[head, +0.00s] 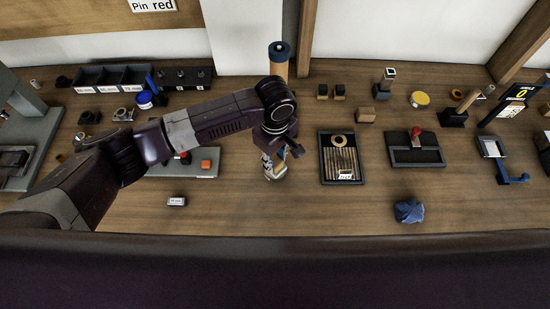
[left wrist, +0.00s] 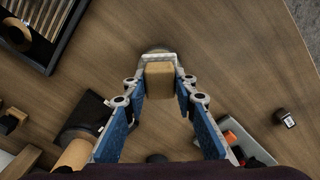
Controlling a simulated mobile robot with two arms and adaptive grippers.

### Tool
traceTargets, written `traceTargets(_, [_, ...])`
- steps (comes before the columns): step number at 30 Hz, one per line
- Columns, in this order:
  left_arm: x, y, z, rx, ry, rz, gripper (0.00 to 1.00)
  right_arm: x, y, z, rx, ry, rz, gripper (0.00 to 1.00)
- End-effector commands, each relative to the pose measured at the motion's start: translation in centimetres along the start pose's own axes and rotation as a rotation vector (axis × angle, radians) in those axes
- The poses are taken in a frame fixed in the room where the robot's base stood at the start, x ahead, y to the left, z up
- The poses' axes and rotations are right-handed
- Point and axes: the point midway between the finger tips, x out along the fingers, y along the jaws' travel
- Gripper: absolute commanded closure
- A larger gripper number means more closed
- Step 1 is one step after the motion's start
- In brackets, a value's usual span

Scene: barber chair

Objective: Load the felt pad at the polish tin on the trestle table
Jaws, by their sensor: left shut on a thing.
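My left gripper (head: 274,170) points down over the middle of the trestle table (head: 240,208). In the left wrist view its fingers (left wrist: 159,67) are shut on a tan block, which looks like the felt pad (left wrist: 159,82). A pale rounded edge shows just beyond the fingertips; what it is, and whether the pad touches it, I cannot tell. A round yellow thing, possibly the polish tin (head: 419,99), stands at the back right, apart from the gripper. My right gripper is not in view.
A dark tray of thin rods (head: 325,175) lies just right of the gripper. A tall cylinder (head: 279,65) stands behind it. A blue crumpled cloth (head: 408,211) lies at the front right and a small white tag block (head: 177,201) at the front left. The front middle is mostly clear.

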Motion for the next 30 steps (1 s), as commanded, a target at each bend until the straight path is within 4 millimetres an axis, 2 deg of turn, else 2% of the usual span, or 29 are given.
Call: traceTargets(30, [0.76,0.04,0.02,0.0,0.0,0.001,0.94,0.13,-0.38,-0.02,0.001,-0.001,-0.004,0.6])
